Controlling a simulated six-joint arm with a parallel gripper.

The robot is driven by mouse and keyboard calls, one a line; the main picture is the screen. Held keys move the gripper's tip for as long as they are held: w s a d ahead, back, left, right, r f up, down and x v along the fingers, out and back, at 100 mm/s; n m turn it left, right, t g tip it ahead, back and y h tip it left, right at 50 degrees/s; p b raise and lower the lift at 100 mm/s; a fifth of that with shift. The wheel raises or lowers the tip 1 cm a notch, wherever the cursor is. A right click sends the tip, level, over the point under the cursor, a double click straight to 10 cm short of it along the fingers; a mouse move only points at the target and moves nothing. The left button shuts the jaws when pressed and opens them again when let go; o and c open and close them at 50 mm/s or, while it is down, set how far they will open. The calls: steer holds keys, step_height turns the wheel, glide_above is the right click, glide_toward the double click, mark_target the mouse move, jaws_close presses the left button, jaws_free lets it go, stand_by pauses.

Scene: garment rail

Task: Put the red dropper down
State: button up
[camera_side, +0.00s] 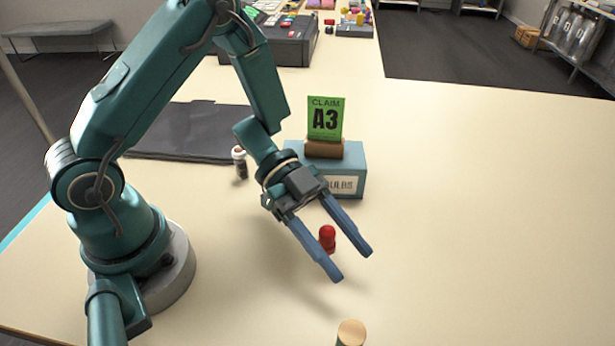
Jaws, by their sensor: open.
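The red dropper (327,237) is a small red piece with a rounded top, standing upright on the cream table as far as I can tell. My gripper (353,266) is open, its two blue-grey fingers spread wide. In this view the dropper shows between the fingers, with a gap on each side. I cannot tell exactly how high the fingertips are above the table.
Behind my gripper is a blue box (352,182) with a green A3 claim card (325,118) in a brown holder. A small white-capped bottle (239,162) and a dark folder (185,145) are at left. A wooden-topped peg (350,333) stands in front. The right side of the table (490,220) is clear.

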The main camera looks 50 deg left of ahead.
steer(key=v, duration=1.2)
